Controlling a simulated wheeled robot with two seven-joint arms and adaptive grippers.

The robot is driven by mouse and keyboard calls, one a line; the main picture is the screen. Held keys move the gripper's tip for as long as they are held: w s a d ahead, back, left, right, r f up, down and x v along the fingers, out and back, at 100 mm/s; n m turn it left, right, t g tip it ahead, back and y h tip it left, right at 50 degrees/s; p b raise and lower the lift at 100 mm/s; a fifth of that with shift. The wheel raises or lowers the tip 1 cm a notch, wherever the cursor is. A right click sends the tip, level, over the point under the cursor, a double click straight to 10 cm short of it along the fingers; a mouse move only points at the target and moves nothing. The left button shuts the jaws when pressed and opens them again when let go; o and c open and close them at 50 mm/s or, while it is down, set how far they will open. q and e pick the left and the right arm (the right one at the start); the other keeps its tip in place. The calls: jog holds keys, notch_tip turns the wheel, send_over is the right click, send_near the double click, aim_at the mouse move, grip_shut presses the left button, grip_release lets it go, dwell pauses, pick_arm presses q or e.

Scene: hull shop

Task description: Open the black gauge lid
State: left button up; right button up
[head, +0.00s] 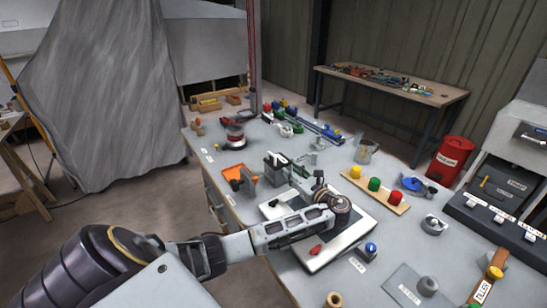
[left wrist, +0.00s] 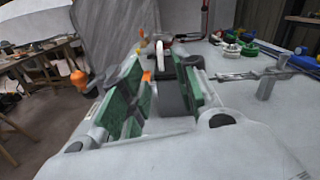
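A dark grey-black case (head: 497,222) stands at the right edge of the bench in the head view. It has several lid-like panels with small white labels, too small to read; I cannot tell which is the gauge lid. Its panels look down. My left gripper (head: 281,168) is over the bench's left part, well apart from the case, and points toward the orange tray. In the left wrist view its green-padded fingers (left wrist: 155,95) are spread. A dark block (left wrist: 172,97) shows between or beyond them; I cannot tell if it is touched. My right gripper is out of view.
A white-edged board (head: 345,240) lies under my left arm. A strip with yellow, green and red knobs (head: 374,190), a blue-topped part (head: 412,184) and a round metal part (head: 434,225) lie toward the case.

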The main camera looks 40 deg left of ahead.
pick_arm(q)
send_near(273, 155)
jog(key=x, duration=0.8)
jog(key=shift+w+a+f, duration=0.15)
jog(key=shift+w+f, duration=0.05)
jog(key=shift+f, duration=0.1)
jog(key=shift+x, duration=0.85)
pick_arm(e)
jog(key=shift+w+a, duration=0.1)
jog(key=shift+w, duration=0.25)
pick_arm(q)
jog(key=shift+s, duration=0.1)
grip_shut()
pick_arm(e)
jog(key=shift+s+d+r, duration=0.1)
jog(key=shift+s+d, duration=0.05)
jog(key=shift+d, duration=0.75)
